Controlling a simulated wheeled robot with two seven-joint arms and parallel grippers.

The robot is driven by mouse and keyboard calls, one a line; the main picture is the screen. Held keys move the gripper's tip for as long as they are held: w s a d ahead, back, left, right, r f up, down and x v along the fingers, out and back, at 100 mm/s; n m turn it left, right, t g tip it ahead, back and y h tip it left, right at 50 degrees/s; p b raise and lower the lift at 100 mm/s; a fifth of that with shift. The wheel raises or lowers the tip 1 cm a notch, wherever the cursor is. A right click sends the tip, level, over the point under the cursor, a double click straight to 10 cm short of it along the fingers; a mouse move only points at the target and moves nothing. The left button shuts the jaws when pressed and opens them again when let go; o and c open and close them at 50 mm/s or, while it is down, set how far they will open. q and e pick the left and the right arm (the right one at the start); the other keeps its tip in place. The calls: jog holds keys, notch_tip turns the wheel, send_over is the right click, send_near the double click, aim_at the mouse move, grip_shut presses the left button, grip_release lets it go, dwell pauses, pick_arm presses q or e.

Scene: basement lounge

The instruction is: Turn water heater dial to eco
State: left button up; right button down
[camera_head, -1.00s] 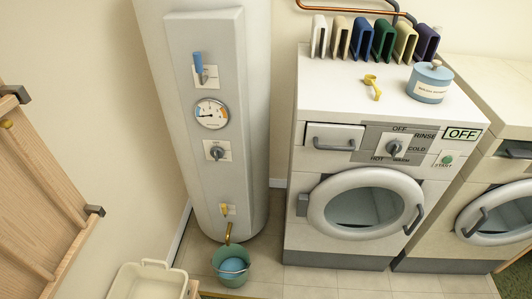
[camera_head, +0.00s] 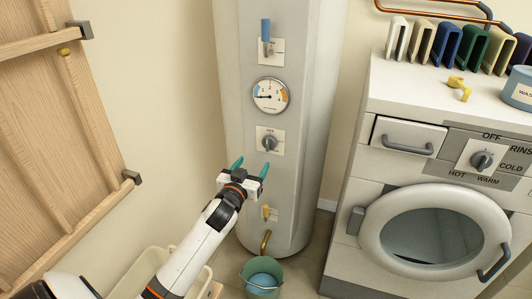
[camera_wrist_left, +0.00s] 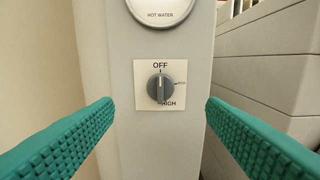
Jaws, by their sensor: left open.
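The water heater (camera_head: 296,185) is a tall pale cylinder with a front panel. Its grey dial (camera_head: 269,143) sits on a white plate below the round gauge. In the left wrist view the dial (camera_wrist_left: 160,88) is centred, with OFF above it and HIGH below right; a small label at the right is too small to read surely. Its pointer looks upright, toward OFF. My left gripper (camera_head: 251,168) is open, with teal fingers just below and left of the dial in the head view. In the wrist view the fingers stand on either side of the dial, apart from it. My right gripper is out of view.
A gauge (camera_head: 270,95) and a blue-handled lever (camera_head: 266,34) are above the dial. A yellow tap (camera_head: 267,212) and green bucket (camera_head: 261,277) are below. A washing machine (camera_head: 349,158) stands right, a wooden rack (camera_head: 97,150) left, a cream basket (camera_head: 136,287) low.

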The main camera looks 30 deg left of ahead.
aim_at(267, 143)
pick_arm(q)
jog(key=x, duration=1.1)
jog(key=shift+w+r, duration=0.15)
jog(key=shift+w, duration=0.2)
jog(key=shift+c, duration=0.5)
jog(key=c, duration=0.9)
